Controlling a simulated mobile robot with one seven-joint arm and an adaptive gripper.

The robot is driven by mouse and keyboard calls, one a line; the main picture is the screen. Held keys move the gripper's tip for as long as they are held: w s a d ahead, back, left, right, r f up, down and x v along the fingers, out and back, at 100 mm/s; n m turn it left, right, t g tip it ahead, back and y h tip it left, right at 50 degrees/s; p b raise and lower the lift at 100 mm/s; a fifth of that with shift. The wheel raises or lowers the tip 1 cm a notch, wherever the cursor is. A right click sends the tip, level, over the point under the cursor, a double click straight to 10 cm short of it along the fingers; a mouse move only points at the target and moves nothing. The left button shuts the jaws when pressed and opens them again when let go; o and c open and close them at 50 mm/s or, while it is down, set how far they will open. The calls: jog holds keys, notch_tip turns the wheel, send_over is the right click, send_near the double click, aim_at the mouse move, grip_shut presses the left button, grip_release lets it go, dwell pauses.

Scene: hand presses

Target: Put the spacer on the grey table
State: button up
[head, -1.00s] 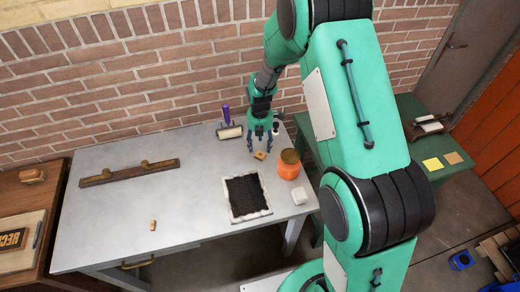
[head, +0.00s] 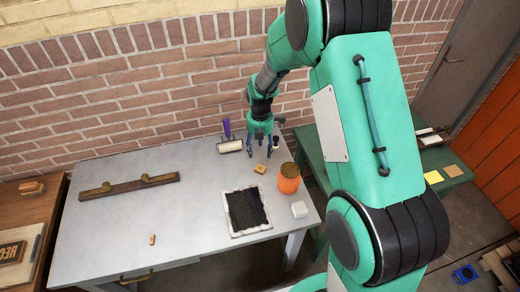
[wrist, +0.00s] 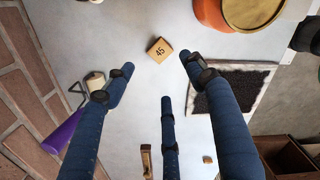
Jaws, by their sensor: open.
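A small tan wooden block (head: 260,169) marked "45" lies on the grey table (head: 190,210), between the wall and the black-filled tray. It also shows in the wrist view (wrist: 159,50), lying flat and apart from my fingers. It may be the spacer; I cannot tell for certain. A second small wooden piece (head: 152,240) stands near the table's front; it shows small in the wrist view. My gripper (head: 263,154) is open and empty, just above and behind the "45" block. Its three blue fingers (wrist: 160,85) are spread around bare table.
A roller with purple handle (head: 230,145) lies behind left. A long wooden bar (head: 130,186) lies left. A green table (head: 420,170) stands right.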

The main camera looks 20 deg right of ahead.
jog(key=s+r+m+t, duration=0.1)
jog(key=s+r+m, duration=0.55)
jog(key=r, duration=0.65)
jog(key=s+r+m+t, duration=0.2)
jog(key=s+r+m, duration=0.45)
jog(key=r, duration=0.65)
jog(key=s+r+m+t, duration=0.1)
jog(key=s+r+m, duration=0.2)
jog(key=s, duration=0.4)
jog(key=s+r+m, duration=0.3)
jog(key=s+m, duration=0.3)
jog(key=s, duration=0.2)
jog(key=s+d+r+m+t, duration=0.1)
jog(key=s+r+m, duration=0.2)
jog(key=s, duration=0.5)
jog(key=shift+s+r+m+t, duration=0.15)
jog(key=shift+r+m+t, duration=0.2)
jog(key=shift+m, duration=0.35)
jog(key=shift+d, duration=0.1)
notch_tip(320, 180, down, 4)
jog(key=b, duration=0.4)
jog(key=shift+f, duration=0.25)
jog(key=shift+r, duration=0.1)
